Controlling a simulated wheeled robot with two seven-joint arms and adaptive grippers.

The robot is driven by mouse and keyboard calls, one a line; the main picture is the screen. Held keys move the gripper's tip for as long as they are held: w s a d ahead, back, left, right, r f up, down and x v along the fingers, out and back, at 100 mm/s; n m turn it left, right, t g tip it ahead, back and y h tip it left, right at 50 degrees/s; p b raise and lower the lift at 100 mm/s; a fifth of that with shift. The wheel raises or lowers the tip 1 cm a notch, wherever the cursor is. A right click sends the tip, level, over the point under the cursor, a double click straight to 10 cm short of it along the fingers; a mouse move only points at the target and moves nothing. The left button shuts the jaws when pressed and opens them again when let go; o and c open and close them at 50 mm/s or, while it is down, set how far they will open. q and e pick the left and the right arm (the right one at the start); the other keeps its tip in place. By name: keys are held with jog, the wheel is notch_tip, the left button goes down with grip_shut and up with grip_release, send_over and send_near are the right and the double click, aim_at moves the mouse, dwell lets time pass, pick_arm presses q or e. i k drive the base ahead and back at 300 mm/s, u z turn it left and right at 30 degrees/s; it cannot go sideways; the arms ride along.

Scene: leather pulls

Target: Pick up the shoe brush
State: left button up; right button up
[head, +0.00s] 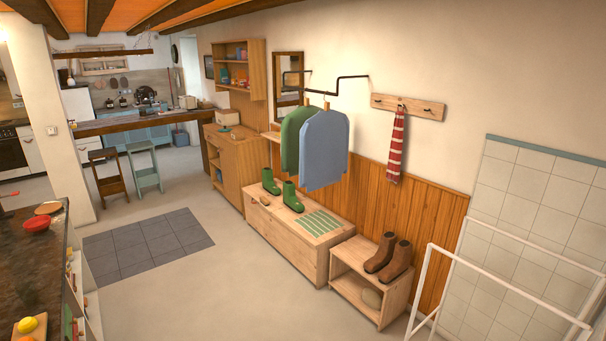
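A small brown oval object (265,201), which looks like the shoe brush, lies on the near left end of the wooden bench (290,240), in front of the green boots. It is too small to make out bristles or a handle. Another roundish beige thing (371,298) sits inside the low open shoe shelf (345,283); I cannot tell what it is. Neither of my grippers shows in the head view.
Green boots (270,182) and a green-striped panel (322,223) are on the bench. Brown boots (396,262) stand on the shoe shelf. Jackets (324,150) hang above. A white rail frame (500,273) stands at right, a dark counter (35,260) at left.

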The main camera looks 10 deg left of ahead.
aim_at(263, 199)
jog(key=u, duration=0.5)
jog(key=i, duration=3.8)
jog(key=z, duration=0.1)
